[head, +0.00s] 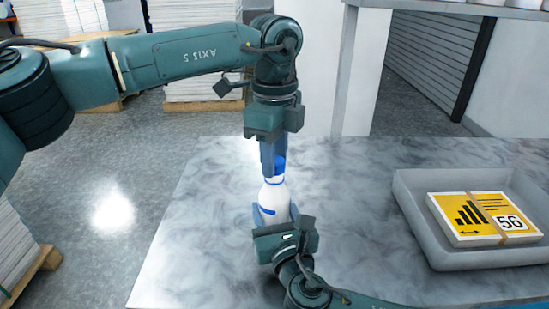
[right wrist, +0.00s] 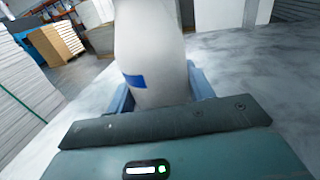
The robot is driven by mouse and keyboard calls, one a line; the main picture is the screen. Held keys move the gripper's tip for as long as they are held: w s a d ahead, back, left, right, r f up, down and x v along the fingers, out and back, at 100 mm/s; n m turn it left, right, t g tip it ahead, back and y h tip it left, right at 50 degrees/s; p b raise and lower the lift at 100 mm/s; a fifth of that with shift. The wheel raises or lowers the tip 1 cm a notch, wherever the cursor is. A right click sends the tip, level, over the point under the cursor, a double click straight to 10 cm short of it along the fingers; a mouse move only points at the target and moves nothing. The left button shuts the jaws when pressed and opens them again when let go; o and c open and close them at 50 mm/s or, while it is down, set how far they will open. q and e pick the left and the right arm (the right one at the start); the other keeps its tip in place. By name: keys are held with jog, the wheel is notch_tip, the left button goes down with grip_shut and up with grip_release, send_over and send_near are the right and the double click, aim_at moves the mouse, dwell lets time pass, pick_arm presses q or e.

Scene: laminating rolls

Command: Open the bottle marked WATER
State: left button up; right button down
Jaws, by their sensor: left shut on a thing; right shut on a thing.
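A white bottle (head: 274,197) with a blue cap and a blue mark stands upright on the marbled table (head: 200,230) in the head view. My left gripper (head: 272,160) comes down from above and is shut on the blue cap (head: 280,165). My right gripper (head: 272,214) is low at the near side, shut around the bottle's body. The right wrist view shows the white bottle (right wrist: 150,50) between the blue fingers, with part of a blue mark. The word on the label cannot be read. The cap is partly hidden by the left fingers.
A grey tray (head: 410,215) on the right of the table holds a yellow and white pack (head: 485,218) marked 56. A shelf edge (head: 450,10) runs above the far right. Stacks of paper on pallets (head: 200,90) stand behind. The table left of the bottle is clear.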

pick_arm(q)
jog(key=shift+r, duration=0.55)
jog(key=shift+r, duration=0.1)
jog(key=shift+r, duration=1.9)
pick_arm(e)
jog(key=shift+c, duration=2.4)
grip_release()
